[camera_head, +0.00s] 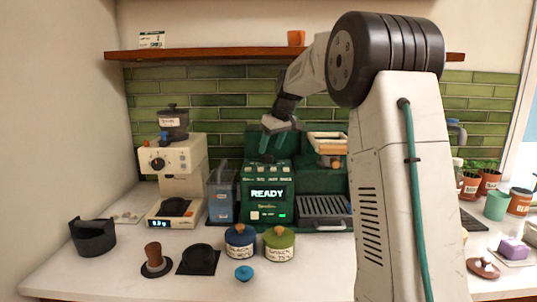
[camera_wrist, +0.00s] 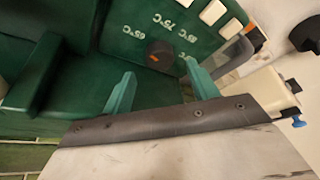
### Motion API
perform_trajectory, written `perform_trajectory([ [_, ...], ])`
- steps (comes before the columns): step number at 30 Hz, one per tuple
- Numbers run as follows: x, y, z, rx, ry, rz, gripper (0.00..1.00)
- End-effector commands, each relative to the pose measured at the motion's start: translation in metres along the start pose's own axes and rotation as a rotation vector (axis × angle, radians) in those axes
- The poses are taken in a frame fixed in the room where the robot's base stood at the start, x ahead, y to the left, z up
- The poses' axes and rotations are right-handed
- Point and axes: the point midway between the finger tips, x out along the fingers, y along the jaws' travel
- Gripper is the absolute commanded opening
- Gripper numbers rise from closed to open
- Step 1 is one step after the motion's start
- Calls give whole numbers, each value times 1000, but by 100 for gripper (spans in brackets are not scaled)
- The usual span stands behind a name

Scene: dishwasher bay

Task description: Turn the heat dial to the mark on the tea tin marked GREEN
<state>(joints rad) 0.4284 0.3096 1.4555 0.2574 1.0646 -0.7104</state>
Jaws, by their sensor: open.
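The heat dial (camera_wrist: 158,55), a dark round knob with a short orange pointer, sits on the green tea machine (camera_wrist: 85,85). Temperature marks around it appear turned over; 65, 75 and 85 °C seem readable. My gripper (camera_wrist: 160,80) is open, its teal fingers on either side of the dial in the picture, apparently short of it. In the head view my gripper (camera_head: 265,145) is over the machine (camera_head: 253,182), whose display reads READY; the dial is not discernible there. A green-lidded tin (camera_head: 279,246) stands on the counter, its label too small to read surely.
A blue-lidded tin (camera_head: 239,243) stands left of the green one, a small blue lid (camera_head: 244,273) in front.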

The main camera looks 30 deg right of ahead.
Motion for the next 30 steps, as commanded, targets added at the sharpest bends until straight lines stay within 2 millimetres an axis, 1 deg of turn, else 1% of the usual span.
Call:
perform_trajectory([
  [1, 10, -1, 1, 0, -3, -2, 59],
  [3, 20, -1, 1, 0, -2, -2, 59],
  [7, 33, 0, 0, 1, -2, -1, 59],
  [11, 38, 0, 0, 1, -1, 0, 59],
  [17, 39, 0, 0, 1, -1, 0, 59],
  [18, 39, 0, 0, 1, -1, 0, 56],
  [20, 39, 0, 0, 1, -1, 0, 40],
  [21, 39, 0, 1, 1, -1, 0, 28],
  [22, 39, 0, 1, 1, -1, 0, 20],
  [23, 39, 0, 1, 1, -1, 0, 14],
  [30, 38, 0, 1, 9, -1, 4, 14],
])
